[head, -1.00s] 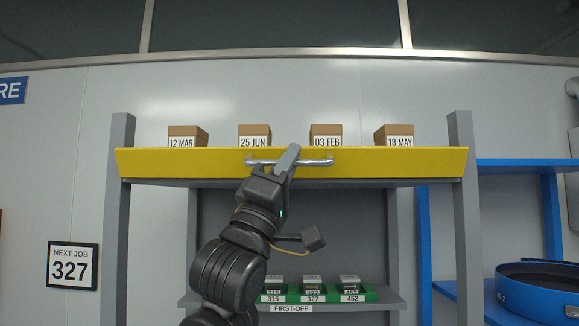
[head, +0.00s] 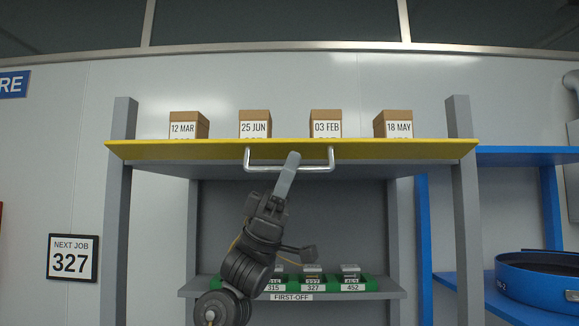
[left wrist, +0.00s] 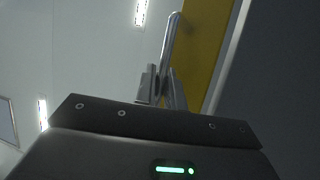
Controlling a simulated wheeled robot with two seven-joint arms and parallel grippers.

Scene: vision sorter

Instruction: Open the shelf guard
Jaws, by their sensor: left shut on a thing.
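The shelf guard (head: 410,149) is a yellow panel along the front of the upper shelf. It is tilted outward, so its face shows as a thin band. Its silver bar handle (head: 316,169) sticks out toward me at the middle. My left gripper (head: 291,164) reaches up from below and is shut on the handle's bar. In the left wrist view, the handle (left wrist: 171,40) runs up from between the fingers (left wrist: 162,85), beside the yellow guard (left wrist: 204,45). My right gripper is in neither view.
Several date-labelled boxes, such as 25 JUN (head: 255,127), stand on the upper shelf behind the guard. Grey posts (head: 118,200) flank it. Below, a lower shelf holds a green tray (head: 370,284) with small labelled parts. A blue rack (head: 520,155) stands at right.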

